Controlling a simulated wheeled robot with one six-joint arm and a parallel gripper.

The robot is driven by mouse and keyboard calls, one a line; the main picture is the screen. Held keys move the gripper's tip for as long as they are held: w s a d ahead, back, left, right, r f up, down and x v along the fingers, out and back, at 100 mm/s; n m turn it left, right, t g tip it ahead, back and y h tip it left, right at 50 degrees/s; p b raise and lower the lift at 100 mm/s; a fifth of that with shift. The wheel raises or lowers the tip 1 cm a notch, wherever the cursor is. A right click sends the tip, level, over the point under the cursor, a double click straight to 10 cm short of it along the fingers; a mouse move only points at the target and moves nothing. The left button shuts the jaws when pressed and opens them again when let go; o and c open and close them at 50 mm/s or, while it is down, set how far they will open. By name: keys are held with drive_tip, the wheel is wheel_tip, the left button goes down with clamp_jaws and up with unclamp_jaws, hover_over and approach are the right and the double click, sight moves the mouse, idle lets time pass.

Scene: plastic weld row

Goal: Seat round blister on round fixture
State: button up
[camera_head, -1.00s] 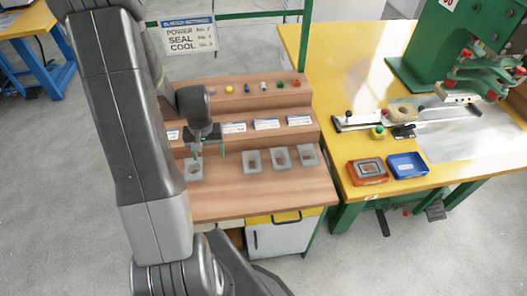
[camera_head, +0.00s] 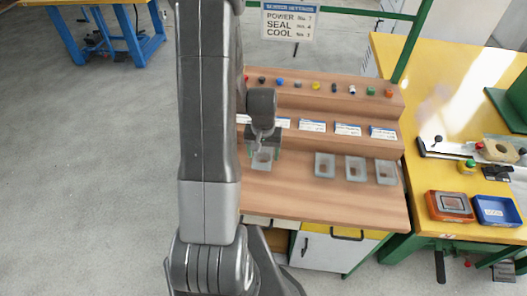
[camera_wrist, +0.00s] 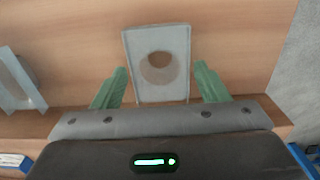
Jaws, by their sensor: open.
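A pale translucent blister (camera_head: 262,161) stands at the left end of the row on the wooden bench. In the wrist view this blister (camera_wrist: 158,90) is a rectangular tray with a round pocket in its middle. My gripper (camera_head: 264,150) is over it in the head view. In the wrist view my gripper (camera_wrist: 161,78) is open, one green finger on each side of the blister, with a gap on both sides. A tan block with a round opening (camera_head: 497,150), perhaps the round fixture, is on the yellow table at the right.
Other blisters (camera_head: 325,166) stand to the right on the wooden bench (camera_head: 320,200), one close in the wrist view (camera_wrist: 18,82). Label cards and coloured knobs line the steps behind. An orange tray (camera_head: 450,206) and a blue tray (camera_head: 497,212) sit at the yellow table's (camera_head: 440,100) front.

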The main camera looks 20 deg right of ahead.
drive_tip(key=c, duration=0.6)
drive_tip(key=shift+r, duration=0.1)
drive_tip(key=shift+r+p, duration=1.45)
drive_tip(key=shift+r, duration=0.7)
